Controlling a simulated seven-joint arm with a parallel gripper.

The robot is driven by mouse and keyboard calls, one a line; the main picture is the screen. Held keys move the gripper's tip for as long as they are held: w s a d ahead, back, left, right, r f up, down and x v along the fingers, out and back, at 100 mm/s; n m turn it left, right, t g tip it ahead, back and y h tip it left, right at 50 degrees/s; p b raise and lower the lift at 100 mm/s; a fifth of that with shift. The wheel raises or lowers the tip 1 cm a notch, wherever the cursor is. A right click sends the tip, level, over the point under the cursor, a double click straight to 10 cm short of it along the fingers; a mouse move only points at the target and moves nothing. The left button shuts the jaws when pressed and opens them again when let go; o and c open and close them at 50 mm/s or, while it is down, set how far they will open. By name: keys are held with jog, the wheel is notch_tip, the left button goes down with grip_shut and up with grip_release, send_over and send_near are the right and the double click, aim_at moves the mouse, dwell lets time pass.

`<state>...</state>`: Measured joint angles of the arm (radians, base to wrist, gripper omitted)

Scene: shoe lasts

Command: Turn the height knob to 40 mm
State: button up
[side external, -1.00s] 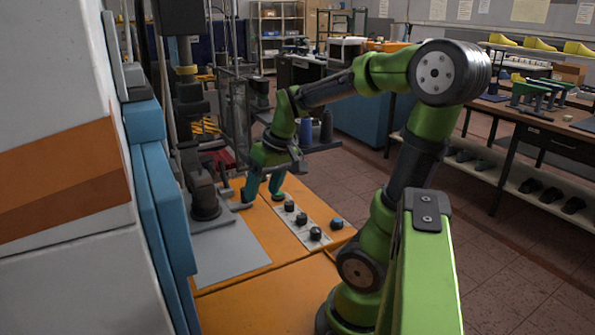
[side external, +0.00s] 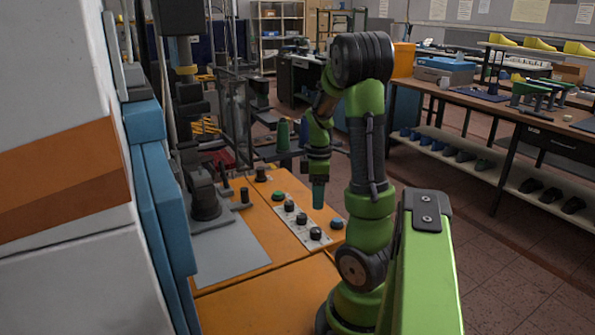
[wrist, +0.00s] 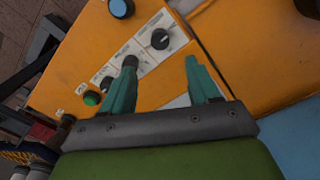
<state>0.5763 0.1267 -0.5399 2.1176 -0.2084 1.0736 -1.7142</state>
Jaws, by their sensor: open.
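A pale control strip (side external: 300,226) with a row of black knobs lies on the orange bench top; it also shows in the wrist view (wrist: 146,69). The knob nearest the side camera (side external: 316,233) appears in the wrist view as a black knob with a white pointer mark (wrist: 160,39). Another black knob (wrist: 107,83) is partly hidden by a finger. The small print is unreadable, so I cannot tell which knob sets height or its value. My gripper (side external: 318,206) is open above the bench, right of the strip; its teal fingers (wrist: 160,66) hold nothing.
A green button (side external: 278,196) and a blue knob (side external: 337,223) flank the strip. A black post (side external: 262,174) stands behind it. The machine's dark column (side external: 205,195) and grey plate (side external: 232,252) are to the left. Orange bench in front is clear.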

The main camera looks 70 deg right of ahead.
aim_at(316, 229)
notch_tip(316, 229, down, 11)
dwell(0.3)
jog(key=c, duration=1)
jog(key=shift+c, duration=0.2)
